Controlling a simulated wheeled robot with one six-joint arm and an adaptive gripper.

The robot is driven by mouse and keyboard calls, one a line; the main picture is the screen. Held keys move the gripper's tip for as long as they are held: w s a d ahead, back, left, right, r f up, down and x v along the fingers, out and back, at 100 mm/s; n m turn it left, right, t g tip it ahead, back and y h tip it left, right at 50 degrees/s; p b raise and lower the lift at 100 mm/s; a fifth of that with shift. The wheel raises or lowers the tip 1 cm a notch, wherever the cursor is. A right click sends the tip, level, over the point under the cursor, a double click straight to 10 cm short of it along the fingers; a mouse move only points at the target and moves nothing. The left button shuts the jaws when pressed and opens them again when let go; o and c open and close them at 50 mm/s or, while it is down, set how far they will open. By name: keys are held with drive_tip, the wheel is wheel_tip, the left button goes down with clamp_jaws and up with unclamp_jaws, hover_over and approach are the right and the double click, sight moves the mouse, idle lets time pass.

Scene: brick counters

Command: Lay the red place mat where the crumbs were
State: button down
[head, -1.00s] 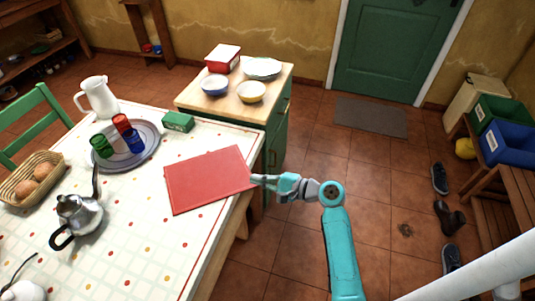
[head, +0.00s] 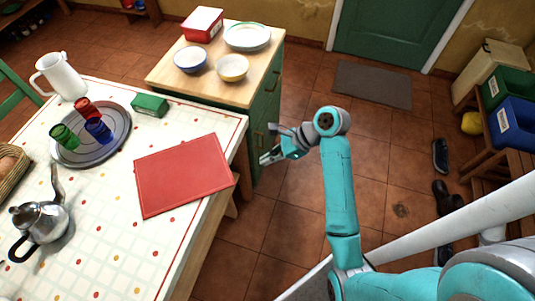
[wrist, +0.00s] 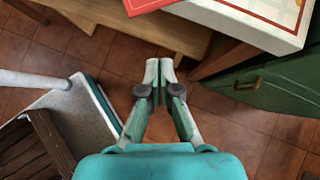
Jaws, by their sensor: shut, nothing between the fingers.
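The red place mat (head: 184,174) lies flat on the white patterned table (head: 95,235), along its right edge. A corner of the mat also shows at the top of the wrist view (wrist: 146,4). I see no crumbs on the bare parts of the table in view; what is under the mat is hidden. My gripper (head: 268,158) is off the table's right side, apart from the mat, beside the green cabinet. In the wrist view my gripper (wrist: 160,72) is shut and empty, above the tiled floor.
A grey tray (head: 68,155) with several coloured cups, a green box (head: 149,105), a white jug (head: 62,77) and a metal kettle (head: 40,220) stand on the table. A wood-topped cabinet (head: 212,92) holds bowls and a red box. A bench (wrist: 170,35) shows below the table edge.

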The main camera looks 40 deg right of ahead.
sight(229, 172)
drive_tip(key=w+a+f, duration=0.4)
drive_tip(key=a, duration=0.3)
drive_tip(key=shift+w+a+f, duration=0.25)
drive_tip(key=shift+a+f, duration=0.1)
drive_tip(key=shift+f, duration=0.05)
drive_tip(key=shift+a, duration=0.1)
drive_tip(key=shift+w+a, duration=0.6)
drive_tip(key=shift+a, duration=0.35)
drive_tip(key=shift+d, duration=0.1)
